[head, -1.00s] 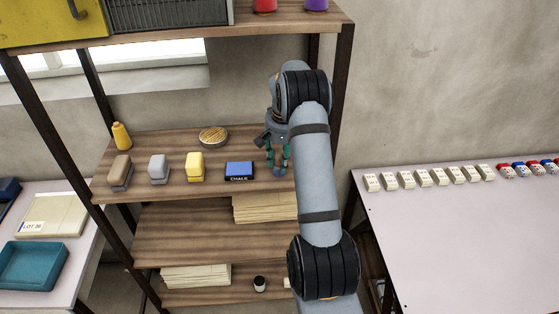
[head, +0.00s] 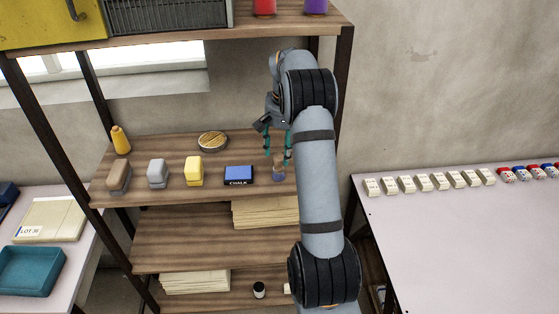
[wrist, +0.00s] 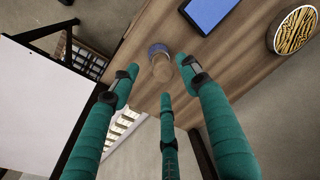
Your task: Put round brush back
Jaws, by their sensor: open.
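The round brush (head: 278,170), with a brown knob and a blue-grey base, stands on the middle shelf (head: 222,186) to the right of the blue chalk box (head: 239,175). My gripper (head: 278,148) is open just above it, its green fingers spread and apart from the knob. In the wrist view, the brush (wrist: 160,62) shows beyond the open fingertips (wrist: 158,84), with nothing held between them. The chalk box also shows in the wrist view (wrist: 210,12).
A dark shelf post (head: 341,90) is close to the right of my arm. The upper shelf (head: 200,40) overhangs.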

